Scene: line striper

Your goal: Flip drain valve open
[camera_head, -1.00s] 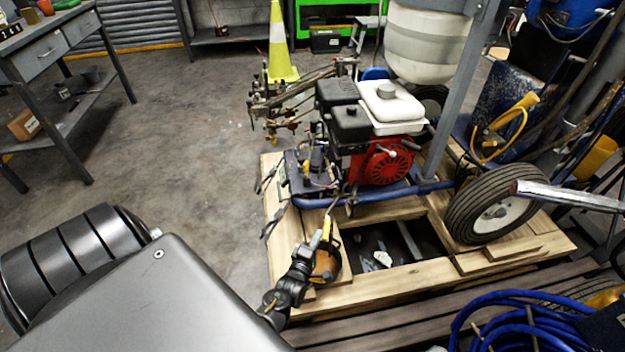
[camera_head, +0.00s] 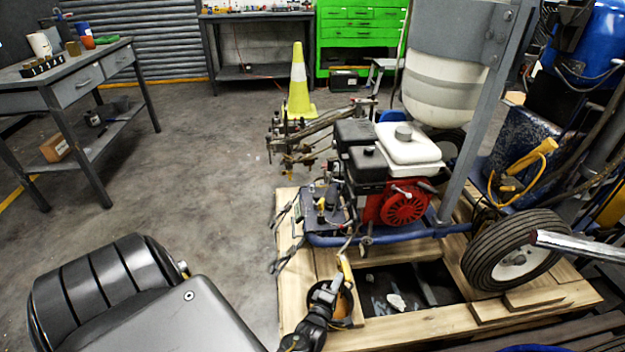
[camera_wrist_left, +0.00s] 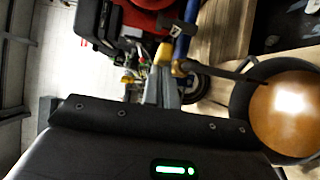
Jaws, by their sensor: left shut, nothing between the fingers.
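The line striper has a red and white engine (camera_head: 400,190) and stands on a wooden pallet. A small yellow part (camera_head: 346,268), possibly the valve handle, shows below the engine at the front of its frame. In the left wrist view a yellow-brass fitting (camera_wrist_left: 165,54) sits beside a blue frame tube. I cannot tell which part is the drain valve. My left gripper (camera_head: 326,291) is shut and empty, close to the yellow part; contact cannot be made out. A round brown pan (camera_head: 342,304) lies beside it, clearer in the left wrist view (camera_wrist_left: 288,112). My right gripper is out of view.
The striper's black wheel (camera_head: 490,260) and a grey metal bar (camera_head: 580,246) are at the right. The pallet (camera_head: 430,325) has a dark opening near the gripper. A grey workbench (camera_head: 85,85) stands at the left and a yellow cone (camera_head: 299,85) behind. Floor between them is clear.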

